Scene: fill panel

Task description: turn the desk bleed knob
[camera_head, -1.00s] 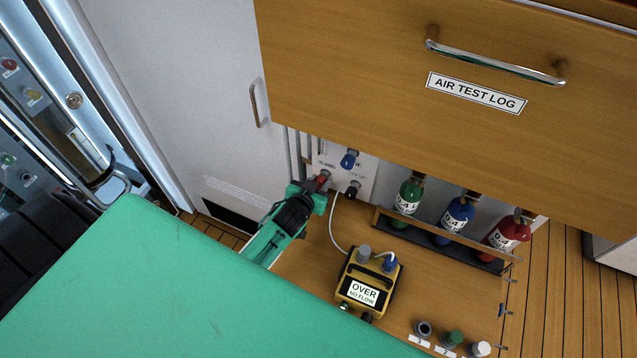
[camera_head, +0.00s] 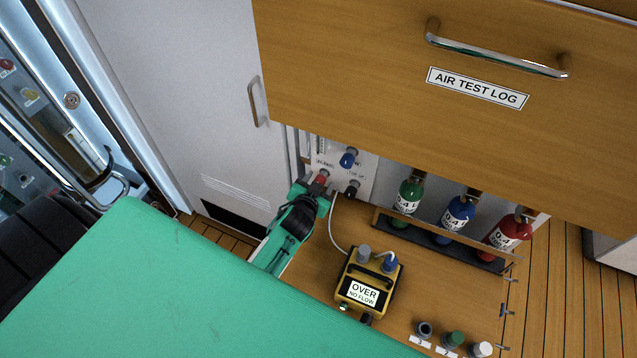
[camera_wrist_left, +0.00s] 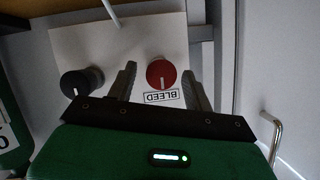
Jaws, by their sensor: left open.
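The bleed knob (camera_wrist_left: 161,74) is red and round with a white pointer line, on a white panel (camera_wrist_left: 128,38) above a BLEED label (camera_wrist_left: 161,96) in the left wrist view. It also shows in the head view (camera_head: 321,178). My left gripper (camera_wrist_left: 158,80) is open, with one finger on each side of the red knob; I cannot tell whether they touch it. In the head view my left gripper (camera_head: 311,187) is at the panel, just below the red knob. My right gripper is not in view.
A black knob (camera_head: 351,188) and a blue knob (camera_head: 348,158) are close by on the panel. A yellow tester (camera_head: 367,285) stands on the desk with a white hose. Green, blue and red bottles (camera_head: 409,195) stand in a rack. A wooden drawer (camera_head: 350,70) overhangs.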

